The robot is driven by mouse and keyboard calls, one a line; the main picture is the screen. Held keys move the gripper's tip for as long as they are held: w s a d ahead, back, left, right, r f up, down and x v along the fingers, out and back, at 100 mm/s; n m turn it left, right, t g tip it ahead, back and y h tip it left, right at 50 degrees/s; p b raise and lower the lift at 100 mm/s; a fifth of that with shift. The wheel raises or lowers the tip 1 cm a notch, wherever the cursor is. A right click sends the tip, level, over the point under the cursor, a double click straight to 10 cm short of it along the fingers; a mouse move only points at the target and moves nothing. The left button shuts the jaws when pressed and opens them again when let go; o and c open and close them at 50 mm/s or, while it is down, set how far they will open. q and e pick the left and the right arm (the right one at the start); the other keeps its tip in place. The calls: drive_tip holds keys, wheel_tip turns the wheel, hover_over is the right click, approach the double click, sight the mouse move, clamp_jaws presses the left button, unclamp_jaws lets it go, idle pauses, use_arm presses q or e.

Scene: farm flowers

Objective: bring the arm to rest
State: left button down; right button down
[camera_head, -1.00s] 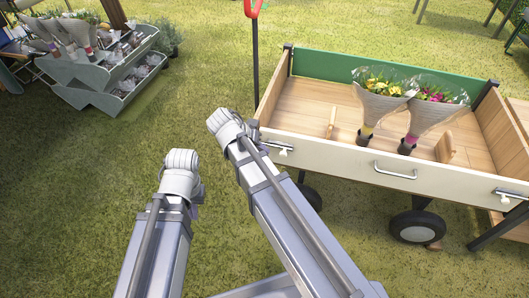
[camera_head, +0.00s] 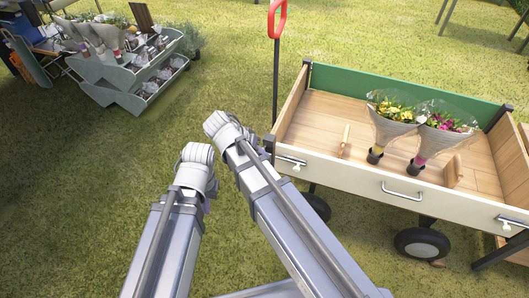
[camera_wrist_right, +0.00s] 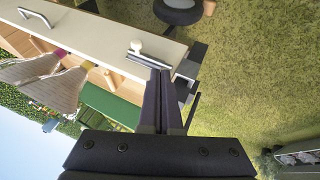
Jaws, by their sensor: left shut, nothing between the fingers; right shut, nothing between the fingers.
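My left arm (camera_head: 170,235) and right arm (camera_head: 290,230) reach up from the bottom of the head view, side by side, ending in pale rounded joints. No gripper fingers can be made out there. In the right wrist view my right gripper (camera_wrist_right: 163,75) is shut and empty, its two dark fingers together. The wagon's white front panel with its latch shows beyond the fingertips; whether they touch cannot be told. My left gripper is hidden.
A wooden wagon (camera_head: 440,193) with a green back wall stands at right, holding a yellow bouquet (camera_head: 391,125) and a pink bouquet (camera_head: 436,135). Its red handle (camera_head: 278,18) stands upright. A grey tiered flower stand (camera_head: 110,75) is upper left. Grass at left is clear.

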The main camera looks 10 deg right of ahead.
idle(0.4)
drive_tip(key=s+d+f+n+y, duration=0.3)
drive_tip(key=s+f+n+y, duration=0.1)
drive_tip(key=s+n+y, duration=0.25)
drive_tip(key=s+a+r+n+p, duration=0.1)
drive_tip(key=s+a+r+p, duration=0.1)
drive_tip(key=r+p, duration=0.4)
drive_tip(key=s+a+r+n+g+p, duration=0.1)
drive_tip(key=s+a+r+p, duration=0.1)
drive_tip(key=a+r+p, duration=0.3)
drive_tip(key=s+a+r+n+h+p, duration=0.1)
drive_tip(key=a+r+p, duration=0.3)
drive_tip(key=r+p, duration=0.4)
drive_tip(key=shift+s+r+g, duration=0.4)
drive_tip(key=shift+s, duration=0.15)
drive_tip(key=shift+d, duration=0.1)
